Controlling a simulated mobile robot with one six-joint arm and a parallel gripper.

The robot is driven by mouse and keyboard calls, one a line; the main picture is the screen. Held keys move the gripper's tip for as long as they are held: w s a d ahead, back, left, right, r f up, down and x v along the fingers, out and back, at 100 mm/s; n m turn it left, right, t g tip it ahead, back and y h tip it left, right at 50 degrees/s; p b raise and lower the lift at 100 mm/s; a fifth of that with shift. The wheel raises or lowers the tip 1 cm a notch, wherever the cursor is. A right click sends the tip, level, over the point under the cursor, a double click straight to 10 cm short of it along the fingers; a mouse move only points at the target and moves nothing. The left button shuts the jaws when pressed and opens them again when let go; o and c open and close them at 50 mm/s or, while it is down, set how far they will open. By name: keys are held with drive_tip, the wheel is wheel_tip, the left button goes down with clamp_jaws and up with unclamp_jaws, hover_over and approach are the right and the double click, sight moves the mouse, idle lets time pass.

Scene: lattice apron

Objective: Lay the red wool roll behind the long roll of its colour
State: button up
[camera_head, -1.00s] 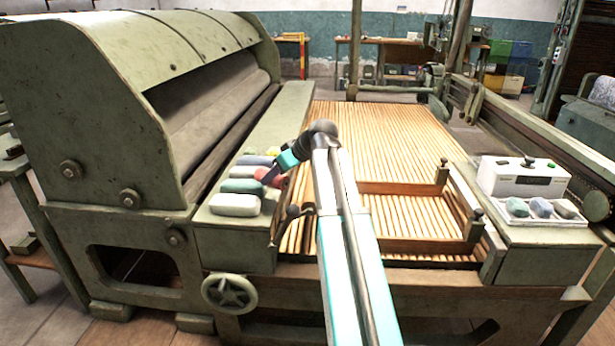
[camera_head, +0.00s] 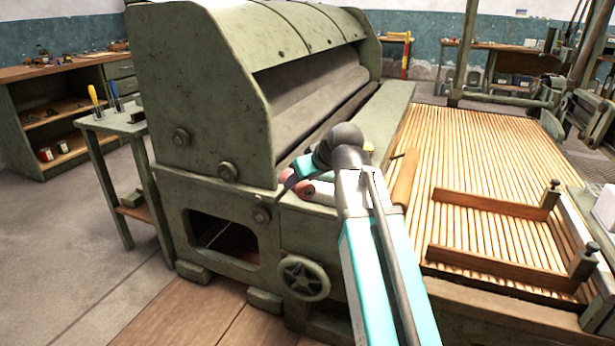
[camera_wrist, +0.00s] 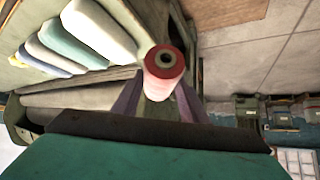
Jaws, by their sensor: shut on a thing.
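My gripper (camera_head: 290,186) is shut on the red wool roll (camera_wrist: 163,72), a short spool with a dark hole in its end. In the wrist view the spool sits between my two purple finger pads, end towards the camera. In the head view its pinkish red (camera_head: 307,190) shows beside my finger, at the near end of the green ledge. A white roll (camera_wrist: 98,28) and a teal roll (camera_wrist: 68,44) lie side by side at upper left of the wrist view. I cannot make out a long red roll; my arm hides much of the ledge.
The green machine (camera_head: 215,90) with its big drum rises directly left of my gripper. The slatted apron (camera_head: 470,150) with a wooden frame (camera_head: 495,205) lies to the right. A small side table (camera_head: 115,122) with tools stands at left, with open floor before it.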

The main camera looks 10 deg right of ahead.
drive_tip(key=shift+w+d+r+m+h+p, duration=0.15)
drive_tip(key=shift+r+m+h+p, duration=0.15)
drive_tip(key=shift+r+m+p, duration=0.6)
drive_tip(key=r+p, duration=0.1)
drive_tip(key=p, duration=0.2)
drive_tip(key=w+r+h+p, duration=0.1)
drive_tip(key=p, duration=0.3)
drive_tip(key=shift+w+d+r+m, duration=0.1)
drive_tip(key=shift+w+r+m, duration=0.05)
drive_tip(key=shift+w+m, duration=0.15)
drive_tip(key=shift+m+t+h, duration=0.3)
drive_tip(key=shift+m+h, duration=0.4)
drive_tip(key=shift+m, duration=0.1)
drive_tip(key=r+p, duration=0.1)
drive_tip(key=p, duration=0.3)
drive_tip(key=w+r+p, duration=0.1)
drive_tip(key=r+p, duration=0.1)
drive_tip(key=p, duration=0.2)
drive_tip(key=w+r+p, duration=0.1)
drive_tip(key=r+p, duration=0.1)
drive_tip(key=p, duration=0.2)
drive_tip(key=shift+w+p, duration=0.15)
drive_tip(key=shift+p, duration=0.25)
drive_tip(key=shift+w+r+p, duration=0.15)
drive_tip(key=shift+r+p, duration=0.05)
drive_tip(key=shift+p, duration=0.45)
drive_tip(key=shift+a+f, duration=0.1)
drive_tip(key=shift+a, duration=0.1)
